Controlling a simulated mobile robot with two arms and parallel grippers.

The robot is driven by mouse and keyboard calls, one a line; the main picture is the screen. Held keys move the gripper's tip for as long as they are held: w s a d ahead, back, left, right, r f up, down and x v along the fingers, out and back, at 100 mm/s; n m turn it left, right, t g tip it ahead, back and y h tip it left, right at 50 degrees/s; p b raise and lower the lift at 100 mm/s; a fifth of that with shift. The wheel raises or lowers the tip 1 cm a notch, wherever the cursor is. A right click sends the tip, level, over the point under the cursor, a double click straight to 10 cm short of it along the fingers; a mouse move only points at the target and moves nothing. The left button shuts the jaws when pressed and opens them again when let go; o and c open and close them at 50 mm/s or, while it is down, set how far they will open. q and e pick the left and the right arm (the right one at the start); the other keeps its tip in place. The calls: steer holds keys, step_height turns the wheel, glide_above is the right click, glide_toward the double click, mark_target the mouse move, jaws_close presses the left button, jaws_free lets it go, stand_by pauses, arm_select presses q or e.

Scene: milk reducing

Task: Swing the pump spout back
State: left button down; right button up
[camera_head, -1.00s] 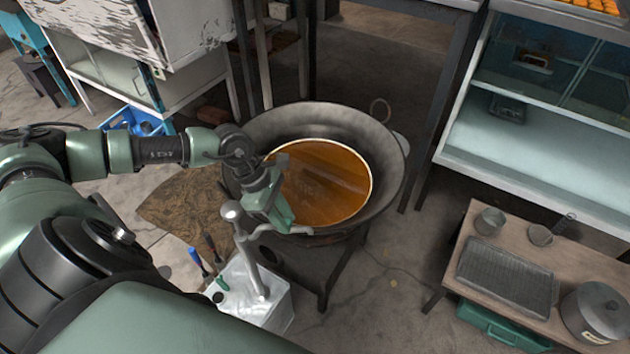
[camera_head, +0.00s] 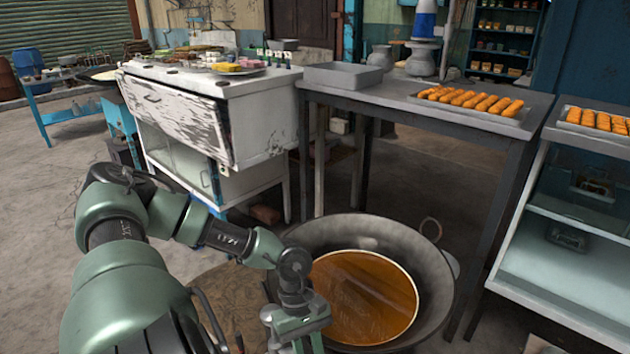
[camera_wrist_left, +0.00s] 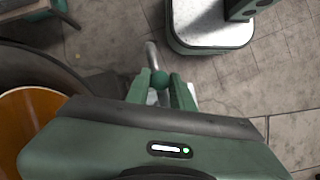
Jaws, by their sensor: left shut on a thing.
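My left gripper (camera_wrist_left: 161,86) is shut on the pump's spout in the left wrist view. A grey metal length of the spout (camera_wrist_left: 151,54) sticks out beyond the fingers, and a small rounded part shows between them. The pump's post and white container are mostly hidden behind the gripper there. In the head view my left wrist is at the bottom, beside the near left rim of the dark wok (camera_head: 438,272); the fingertips and pump are below the picture. The wok holds a wide pool of amber oil (camera_head: 362,297). My right gripper is not in view.
Behind the wok stand a worn white cabinet (camera_head: 262,96) and a dark table (camera_head: 375,98) with a tray of fried sticks (camera_head: 472,102). A glass-fronted case (camera_head: 560,255) is at the right. Open concrete floor (camera_head: 45,235) lies to the left.

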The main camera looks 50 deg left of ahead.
arm_select(q)
steer(key=shift+s, duration=0.15)
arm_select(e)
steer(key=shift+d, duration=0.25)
arm_select(q)
steer(key=c, duration=1.2)
jaws_free()
steer(key=shift+c, duration=0.2)
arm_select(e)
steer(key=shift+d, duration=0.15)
arm_select(q)
steer(key=v, duration=0.7)
steer(key=shift+r, duration=0.45)
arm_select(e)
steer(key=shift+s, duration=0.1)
arm_select(q)
steer(key=shift+a, duration=0.1)
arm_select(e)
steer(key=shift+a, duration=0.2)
